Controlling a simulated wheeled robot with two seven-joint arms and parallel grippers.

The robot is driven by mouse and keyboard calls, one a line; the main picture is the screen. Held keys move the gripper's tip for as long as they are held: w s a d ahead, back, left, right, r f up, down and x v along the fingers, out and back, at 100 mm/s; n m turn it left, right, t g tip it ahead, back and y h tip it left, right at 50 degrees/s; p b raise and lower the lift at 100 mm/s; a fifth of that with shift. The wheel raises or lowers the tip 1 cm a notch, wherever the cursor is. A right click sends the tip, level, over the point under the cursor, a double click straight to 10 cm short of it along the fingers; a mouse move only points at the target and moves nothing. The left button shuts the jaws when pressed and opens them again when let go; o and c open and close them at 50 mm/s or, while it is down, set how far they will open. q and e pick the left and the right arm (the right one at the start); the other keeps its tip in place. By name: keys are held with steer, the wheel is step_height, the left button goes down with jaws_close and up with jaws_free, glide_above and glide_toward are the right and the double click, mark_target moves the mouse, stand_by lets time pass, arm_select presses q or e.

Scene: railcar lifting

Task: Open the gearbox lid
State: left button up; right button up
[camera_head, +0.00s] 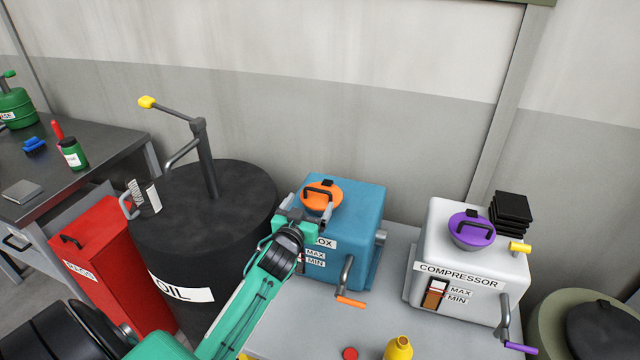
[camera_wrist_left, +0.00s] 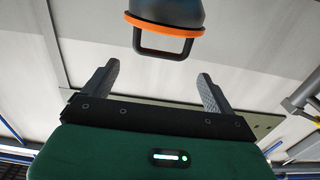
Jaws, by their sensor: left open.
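The gearbox (camera_head: 352,228) is a blue box whose label is partly hidden by my left arm. Its round orange lid (camera_head: 325,187), with a dark arched handle, sits on top. My left gripper (camera_head: 305,207) is open and empty, close in front of the lid on its near left side. In the left wrist view, the orange lid edge (camera_wrist_left: 164,27) and its dark handle (camera_wrist_left: 160,48) show just beyond the fingertips, roughly centred between the two fingers (camera_wrist_left: 155,76). The fingers do not appear to touch the handle. My right gripper is not in view.
A black oil drum (camera_head: 215,200) with a hand pump stands left of the gearbox. A white compressor (camera_head: 470,255) with a purple lid stands to the right. A crank with an orange grip (camera_head: 350,302) sticks out of the gearbox front. A yellow bottle (camera_head: 398,348) stands near the table front.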

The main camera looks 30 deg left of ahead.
mark_target(317, 191)
arm_select(q)
steer(key=p+x, duration=0.2)
steer(key=x, duration=0.7)
steer(key=shift+w, duration=0.1)
